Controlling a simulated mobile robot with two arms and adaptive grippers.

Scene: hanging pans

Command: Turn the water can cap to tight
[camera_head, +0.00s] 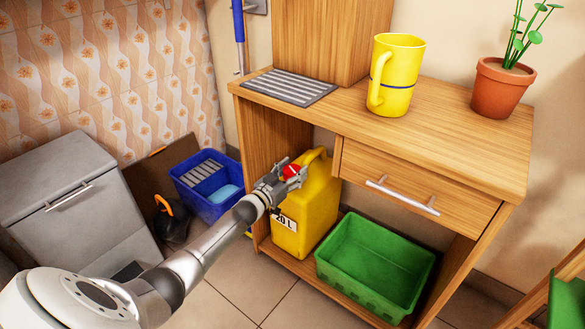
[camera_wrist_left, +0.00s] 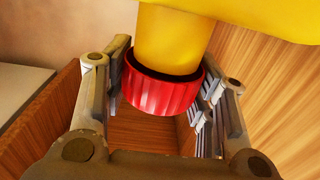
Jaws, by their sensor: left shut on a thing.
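The yellow water can (camera_head: 311,206) with a "20 L" label stands upright on the low shelf under the wooden desk. Its red cap (camera_head: 291,170) is on the neck, partly hidden by my gripper. In the left wrist view the ribbed red cap (camera_wrist_left: 162,88) sits on the yellow neck (camera_wrist_left: 170,40) between the fingers. My left gripper (camera_head: 290,178) reaches in from the left and is shut on the cap, with a finger on either side. Whether the cap is tight cannot be told. My right gripper is not in view.
A green bin (camera_head: 375,265) stands right of the can on the shelf. A blue bucket (camera_head: 208,186) is at the left. The wooden desk (camera_head: 440,115) with a drawer (camera_head: 415,187) overhangs the can and carries a yellow jug (camera_head: 397,75) and potted plant (camera_head: 501,88).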

